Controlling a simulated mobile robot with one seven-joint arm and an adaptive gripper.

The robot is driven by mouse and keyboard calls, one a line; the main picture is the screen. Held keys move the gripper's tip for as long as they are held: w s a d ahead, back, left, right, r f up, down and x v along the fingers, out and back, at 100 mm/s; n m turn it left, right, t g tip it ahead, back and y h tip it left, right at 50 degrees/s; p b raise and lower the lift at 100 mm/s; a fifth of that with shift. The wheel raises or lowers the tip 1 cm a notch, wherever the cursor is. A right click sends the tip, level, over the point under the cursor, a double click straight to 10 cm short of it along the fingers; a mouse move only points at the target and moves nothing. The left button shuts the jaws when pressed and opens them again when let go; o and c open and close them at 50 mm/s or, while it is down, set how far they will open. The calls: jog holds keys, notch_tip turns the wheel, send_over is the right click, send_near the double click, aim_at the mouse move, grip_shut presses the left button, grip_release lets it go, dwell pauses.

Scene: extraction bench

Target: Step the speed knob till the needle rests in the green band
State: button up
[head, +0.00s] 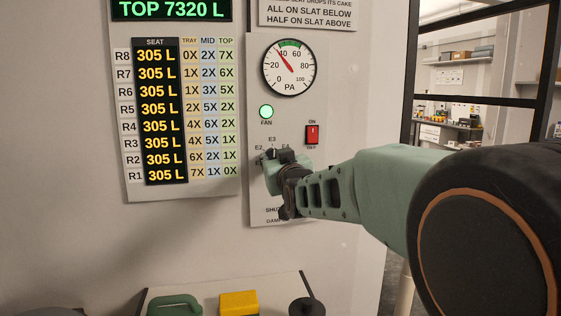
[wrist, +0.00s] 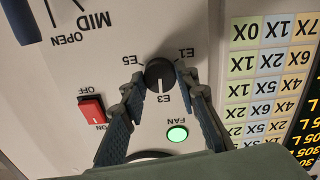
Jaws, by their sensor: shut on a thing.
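The black speed knob (wrist: 159,73) is on the white control panel, and my gripper (wrist: 160,76) is shut on it, one finger on each side. The wrist view is upside down; the knob's white pointer line points toward the E3 mark. The E1 and E5 marks also show, while the fingers cover the marks between. In the head view my gripper (head: 285,158) hides most of the knob. The round PA gauge (head: 289,68) is above, with a green band at its top. Its red needle leans up-left, close to the band's left end near 40.
The fan lamp (head: 266,111) is lit green beside the red switch (head: 312,134). A lit seat display (head: 160,112) is to the left. Below are a green handle (head: 174,306), a yellow block (head: 239,303) and a black knob (head: 306,307).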

aim_at(272, 117)
jog(key=m+b, duration=0.8)
jog(key=b, duration=0.1)
jog(key=shift+m, duration=0.4)
jog(key=shift+r+m+b, duration=0.1)
jog(key=shift+m+b, duration=0.6)
jog(key=shift+m, duration=0.4)
jog(key=o, duration=1.1)
jog(key=shift+o, duration=0.2)
jog(key=shift+a+r, duration=0.2)
jog(key=shift+r, duration=2.85)
jog(key=shift+d+r, duration=0.2)
jog(key=shift+r, duration=1.7)
